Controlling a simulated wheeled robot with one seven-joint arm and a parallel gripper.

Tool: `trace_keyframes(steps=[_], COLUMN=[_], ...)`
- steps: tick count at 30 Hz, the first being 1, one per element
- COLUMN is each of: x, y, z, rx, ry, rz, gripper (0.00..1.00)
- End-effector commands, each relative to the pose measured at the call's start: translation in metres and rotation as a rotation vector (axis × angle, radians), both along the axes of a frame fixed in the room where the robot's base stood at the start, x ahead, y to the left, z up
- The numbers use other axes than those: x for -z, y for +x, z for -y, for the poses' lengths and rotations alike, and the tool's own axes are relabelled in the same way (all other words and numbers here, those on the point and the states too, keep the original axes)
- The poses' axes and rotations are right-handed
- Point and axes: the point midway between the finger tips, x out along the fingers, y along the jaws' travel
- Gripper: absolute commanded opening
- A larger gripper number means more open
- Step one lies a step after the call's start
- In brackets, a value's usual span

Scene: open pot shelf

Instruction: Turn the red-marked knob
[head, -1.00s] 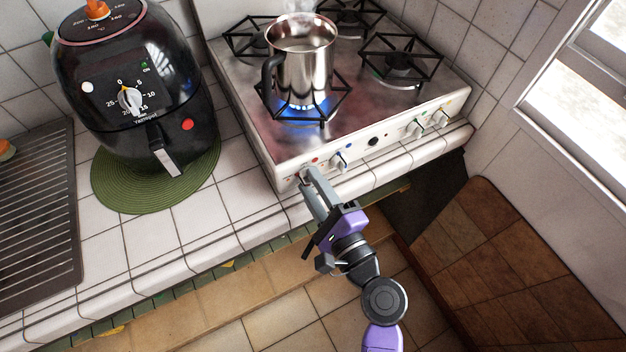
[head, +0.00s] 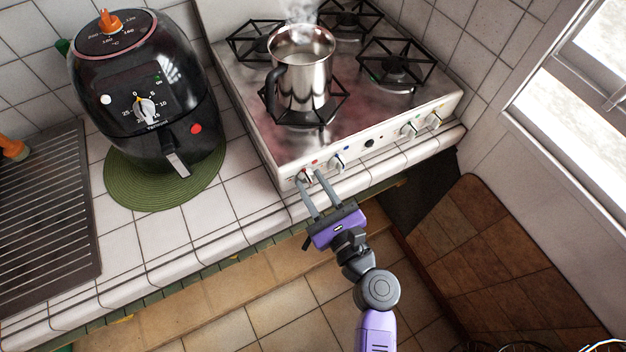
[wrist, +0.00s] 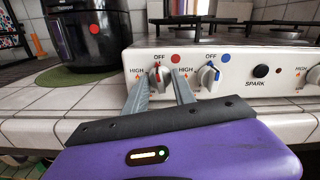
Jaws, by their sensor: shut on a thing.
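The red-marked knob (wrist: 159,76) is on the stove's white front panel, below a red dot (wrist: 176,58) and the OFF label. It is the leftmost knob, and its pointer faces up, close to OFF. My gripper (wrist: 161,88) is shut on this knob, one finger on each side. In the head view my gripper (head: 309,176) reaches the panel's left end from the front, and the fingers partly hide the knob. A steel pot (head: 302,75) with steam above it stands on the front left burner, where no flame shows.
A blue-marked knob (wrist: 209,76) sits close to the right of my gripper, then a SPARK button (wrist: 261,71) and further knobs. A black air fryer (head: 145,95) stands on a green mat (head: 125,188) at left. The tiled counter edge runs below the panel.

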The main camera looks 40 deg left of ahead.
Motion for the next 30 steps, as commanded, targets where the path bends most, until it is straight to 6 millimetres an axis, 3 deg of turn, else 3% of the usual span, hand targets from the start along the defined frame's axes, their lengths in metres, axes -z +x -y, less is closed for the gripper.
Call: trace_keyframes(steps=[12, 29, 30], x=[0.0020, 0.0032, 0.0032], y=[-0.0002, -0.0004, -0.0004], z=[0.0010, 0.0009, 0.0009], rx=[0.002, 0.002, 0.002], ry=[0.071, 0.081, 0.081], rz=[-0.181, -0.207, -0.207], gripper=[0.00, 0.00, 0.37])
